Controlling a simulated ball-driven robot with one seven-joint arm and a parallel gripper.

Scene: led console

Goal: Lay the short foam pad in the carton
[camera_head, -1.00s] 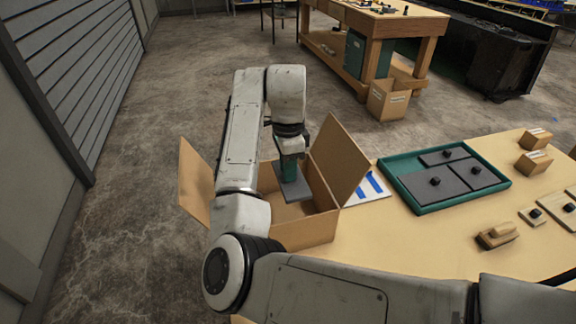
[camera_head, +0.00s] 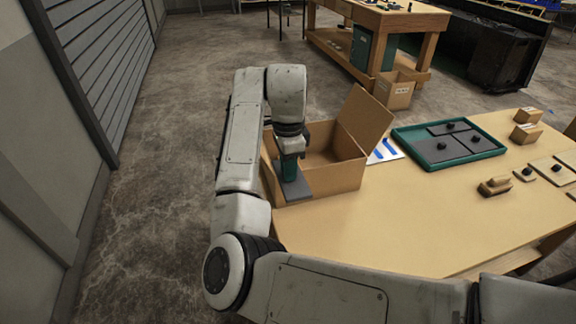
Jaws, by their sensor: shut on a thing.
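The open carton (camera_head: 336,180) is brown cardboard and stands at the left end of the table. One raised flap (camera_head: 366,121) leans out on its right side. In the picture, the pad overlaps the carton's near left corner. I cannot tell how high the pad is above the rim. My arm and the pad hide the carton's left side and part of its inside.
A green tray (camera_head: 428,160) with dark knobbed pads lies right of the carton. A white card with blue strips (camera_head: 384,152) lies between them. The table's front middle (camera_head: 400,225) is clear.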

